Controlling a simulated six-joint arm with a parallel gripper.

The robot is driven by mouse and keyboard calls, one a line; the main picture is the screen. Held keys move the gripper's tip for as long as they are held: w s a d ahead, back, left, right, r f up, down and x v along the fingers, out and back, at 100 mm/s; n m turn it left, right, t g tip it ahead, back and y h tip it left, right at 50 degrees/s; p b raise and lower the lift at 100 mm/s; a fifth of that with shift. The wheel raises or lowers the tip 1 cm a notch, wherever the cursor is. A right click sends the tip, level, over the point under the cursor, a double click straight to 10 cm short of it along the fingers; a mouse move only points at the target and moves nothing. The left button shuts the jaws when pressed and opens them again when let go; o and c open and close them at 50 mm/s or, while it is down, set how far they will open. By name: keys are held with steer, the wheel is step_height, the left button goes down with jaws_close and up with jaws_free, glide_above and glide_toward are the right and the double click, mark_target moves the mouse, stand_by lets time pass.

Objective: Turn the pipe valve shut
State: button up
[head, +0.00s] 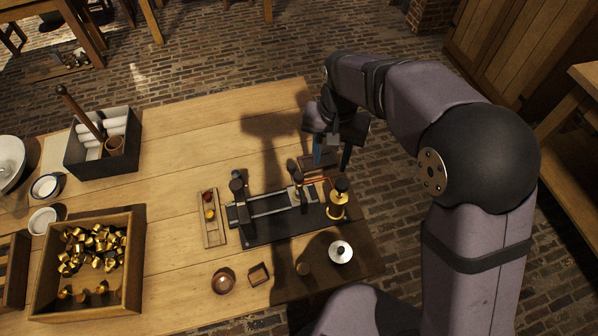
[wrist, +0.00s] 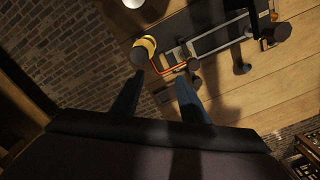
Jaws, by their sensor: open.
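A bench apparatus on a dark base (head: 290,228) stands near the table's right end, with a pale rail, dark-topped posts and a brass fitting (head: 338,205) at its right. A thin orange-red pipe (head: 322,181) runs beside the brass fitting; it also shows in the wrist view (wrist: 173,69). A dark knob (head: 298,177) stands by the pipe's left end. I cannot tell for sure which part is the valve handle. My gripper (head: 332,156) is open and empty, above and behind the apparatus's right end. In the wrist view its fingers (wrist: 160,82) point toward the pipe, apart from it.
A wooden tray with red and yellow balls (head: 211,240) lies left of the apparatus. A box of brass pieces (head: 137,270) and a dark box (head: 75,158) stand farther left. The table's back middle is clear.

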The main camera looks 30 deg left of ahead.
glide_above(299, 176)
steer(key=shift+f, duration=0.45)
steer(key=shift+f+p, duration=1.15)
steer(key=shift+f, duration=2.5)
jaws_close()
